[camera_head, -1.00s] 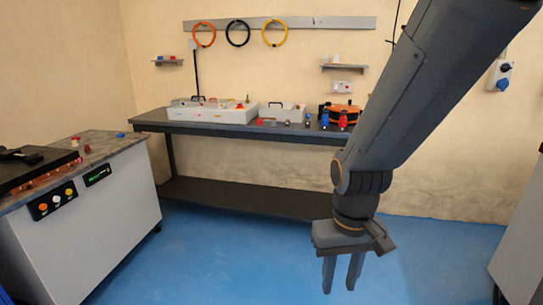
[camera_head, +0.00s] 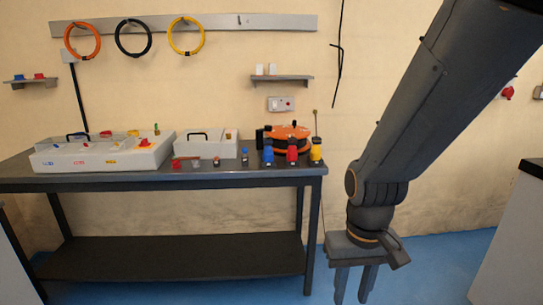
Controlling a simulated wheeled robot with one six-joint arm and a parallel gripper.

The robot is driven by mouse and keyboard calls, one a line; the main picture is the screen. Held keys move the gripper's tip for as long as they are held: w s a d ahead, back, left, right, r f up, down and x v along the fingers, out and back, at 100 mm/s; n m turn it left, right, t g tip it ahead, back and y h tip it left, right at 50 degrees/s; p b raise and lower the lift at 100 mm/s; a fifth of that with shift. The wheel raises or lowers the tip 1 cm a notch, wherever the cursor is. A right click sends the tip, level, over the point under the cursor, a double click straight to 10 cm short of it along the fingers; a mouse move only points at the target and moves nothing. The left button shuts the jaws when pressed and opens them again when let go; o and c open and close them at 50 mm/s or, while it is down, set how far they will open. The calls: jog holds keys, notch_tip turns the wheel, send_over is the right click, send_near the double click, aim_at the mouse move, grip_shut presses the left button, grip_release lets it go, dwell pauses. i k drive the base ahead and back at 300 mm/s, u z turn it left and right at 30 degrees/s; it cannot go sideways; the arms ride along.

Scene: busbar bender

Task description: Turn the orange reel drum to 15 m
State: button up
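The orange reel drum (camera_head: 290,133) sits at the right end of the dark workbench (camera_head: 200,180), with black parts around it. Blue, red and yellow connectors stand in front of it and hide part of its lower side. Any length marking on it is too small to read. My gripper (camera_head: 354,284) hangs low to the right of the bench, pointing down, below the height of the bench top and apart from the reel. Its two fingers show a gap between them with nothing held.
A large light case (camera_head: 100,155) and a smaller one (camera_head: 206,146) stand on the bench. Several small parts lie in front. Coloured cable rings (camera_head: 186,36) hang on a wall rail. A cabinet (camera_head: 510,235) edges in at right. Blue floor (camera_head: 440,262) is free between.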

aim_at(279, 134)
jog(key=u, duration=0.15)
jog(key=i, duration=1)
jog(key=z, duration=0.5)
jog(key=i, duration=1.05)
jog(key=z, duration=0.7)
